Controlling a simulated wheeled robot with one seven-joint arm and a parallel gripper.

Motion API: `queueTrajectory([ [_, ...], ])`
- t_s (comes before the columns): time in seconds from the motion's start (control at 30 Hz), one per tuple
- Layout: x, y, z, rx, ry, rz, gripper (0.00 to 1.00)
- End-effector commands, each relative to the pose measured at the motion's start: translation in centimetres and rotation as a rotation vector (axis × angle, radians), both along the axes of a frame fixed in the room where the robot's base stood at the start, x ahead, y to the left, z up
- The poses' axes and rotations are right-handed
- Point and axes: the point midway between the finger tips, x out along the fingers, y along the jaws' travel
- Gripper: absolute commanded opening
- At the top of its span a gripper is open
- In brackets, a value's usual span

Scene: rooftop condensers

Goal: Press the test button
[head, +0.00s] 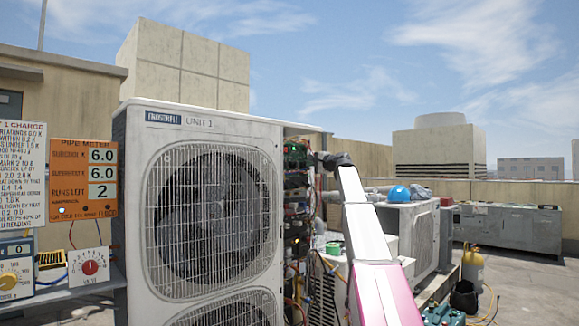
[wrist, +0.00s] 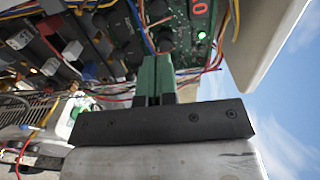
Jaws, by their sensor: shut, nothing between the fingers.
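My gripper (wrist: 157,60) is shut and empty, its two green fingers pointing up at the underside of a green circuit board (wrist: 190,45) in the wrist view. The board has a red digit display (wrist: 200,8), a lit green lamp (wrist: 201,35) and dark round parts near my fingertips. I cannot tell which part is the test button, or whether my fingertips touch the board. In the head view my arm reaches the open wiring side (head: 298,200) of the condenser marked Unit 1 (head: 205,122); the fingertips are hidden there.
Loose wires (wrist: 110,98) and dark electrical parts (wrist: 55,45) crowd the bay around my gripper. A pale panel edge (wrist: 262,40) stands at its right in the wrist view. An orange pipe meter board (head: 84,180) and another condenser (head: 410,235) with a blue hard hat (head: 399,194) stand nearby.

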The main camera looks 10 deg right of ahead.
Motion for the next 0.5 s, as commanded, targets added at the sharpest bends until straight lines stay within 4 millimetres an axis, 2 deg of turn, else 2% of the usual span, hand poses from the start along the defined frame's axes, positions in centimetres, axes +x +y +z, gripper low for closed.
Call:
queueTrajectory([
  [0.27,0.5,0.3,0.0,-0.001,0.0,0.001,0.0],
  [0.5,3.4,2.3,0.0,-0.001,0.001,0.001,0.0],
])
